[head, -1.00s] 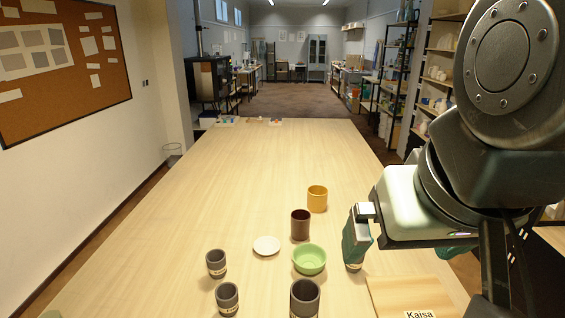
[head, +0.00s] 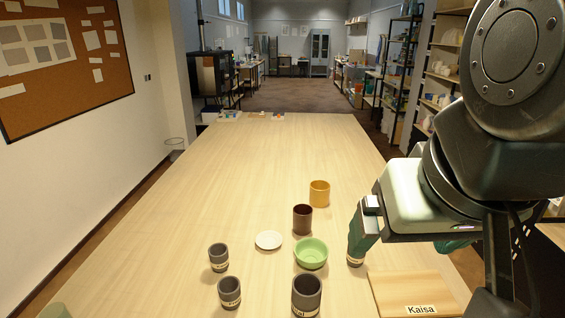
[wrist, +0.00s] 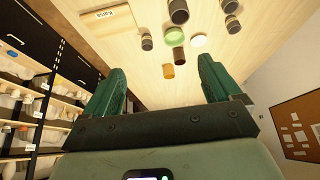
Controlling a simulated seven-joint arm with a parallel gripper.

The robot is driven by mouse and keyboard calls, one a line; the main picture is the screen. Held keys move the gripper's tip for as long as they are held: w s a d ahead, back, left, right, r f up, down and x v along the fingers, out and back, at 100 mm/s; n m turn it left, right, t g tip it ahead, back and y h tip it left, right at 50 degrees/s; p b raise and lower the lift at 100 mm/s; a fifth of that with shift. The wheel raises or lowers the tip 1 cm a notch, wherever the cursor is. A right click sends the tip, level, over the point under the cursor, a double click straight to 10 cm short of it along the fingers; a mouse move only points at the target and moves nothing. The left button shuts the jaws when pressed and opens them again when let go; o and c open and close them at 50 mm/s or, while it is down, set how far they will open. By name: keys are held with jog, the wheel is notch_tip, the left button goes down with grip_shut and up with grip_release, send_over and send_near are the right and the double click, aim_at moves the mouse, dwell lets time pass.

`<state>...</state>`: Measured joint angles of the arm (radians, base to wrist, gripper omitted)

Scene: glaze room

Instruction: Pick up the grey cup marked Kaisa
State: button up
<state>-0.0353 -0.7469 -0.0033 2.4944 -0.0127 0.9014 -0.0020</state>
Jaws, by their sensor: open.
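Several dark grey cups with pale labels stand on the table: two at the left (head: 219,258) (head: 229,293), a larger one (head: 307,297) at the front middle, and one (head: 356,262) mostly hidden behind my gripper. I cannot read a whole name on any cup. In the wrist view, the cup by the board (wrist: 147,42) and the large cup (wrist: 179,12) show, with two more at the upper right. A wooden board (head: 405,286) at the front right carries a "Kaisa" label. My gripper (head: 360,240) is open; its green fingers (wrist: 158,85) are apart with nothing between them.
A green bowl (head: 311,254), white saucer (head: 268,240), dark red cup (head: 302,219) and yellow cup (head: 319,193) stand mid-table, near the grey cups. The table's far half (head: 270,150) is mostly clear, with small items at its far edge. Shelves (wrist: 30,100) stand beyond the table.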

aim_at(220, 259)
jog(key=shift+w, duration=0.1)
jog(key=w+a+m+g+y, duration=0.25)
jog(key=w+a, duration=0.35)
jog(key=w, duration=0.6)
jog(key=w+a+f+m+g+y, duration=0.4)
jog(key=w+a+f, duration=0.75)
jog(key=w, duration=0.35)
jog(key=w+a+f+m+g+y, duration=0.1)
jog(key=w+a+f+m+y, duration=0.15)
jog(key=f, duration=0.65)
jog(key=w+a+f+m+y, duration=0.2)
jog(key=w+a+f+m, duration=0.2)
jog(key=f, duration=0.4)
jog(key=w+a+f+m+g+y, duration=0.1)
jog(key=w+a+f+m+y, duration=0.15)
jog(key=f, duration=0.65)
jog(key=shift+m+t, duration=0.25)
jog(key=shift+t, duration=0.1)
jog(key=x, duration=0.9)
jog(key=shift+a+f, duration=0.1)
jog(key=shift+a, duration=0.25)
